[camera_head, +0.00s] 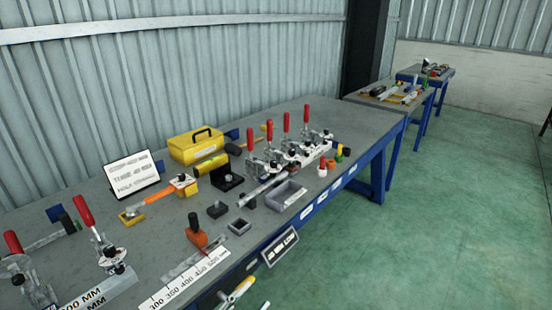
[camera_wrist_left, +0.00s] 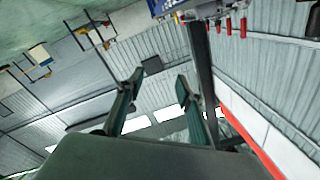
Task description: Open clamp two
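Several toggle clamps (camera_head: 283,152) with upright red handles stand in a row towards the far part of the bench; no number tells me which is clamp two. Two more stand at the left, one with a leaning red handle (camera_head: 83,210), one at the frame's edge (camera_head: 14,244). In the left wrist view, red handles (camera_wrist_left: 229,27) show at the top, well away from the fingers. My left gripper (camera_wrist_left: 160,82) is open with nothing between its fingers. In the head view, only pale and yellow parts show below the bench edge, possibly the gripper. My right gripper is not seen.
The grey bench (camera_head: 345,120) also holds a yellow toolbox (camera_head: 195,146), a sign (camera_head: 131,173), a grey tray (camera_head: 286,196), an orange-handled tool (camera_head: 197,231) and a ruler strip (camera_head: 185,282). Green floor (camera_head: 430,230) is clear to the right. More benches (camera_head: 400,95) stand behind.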

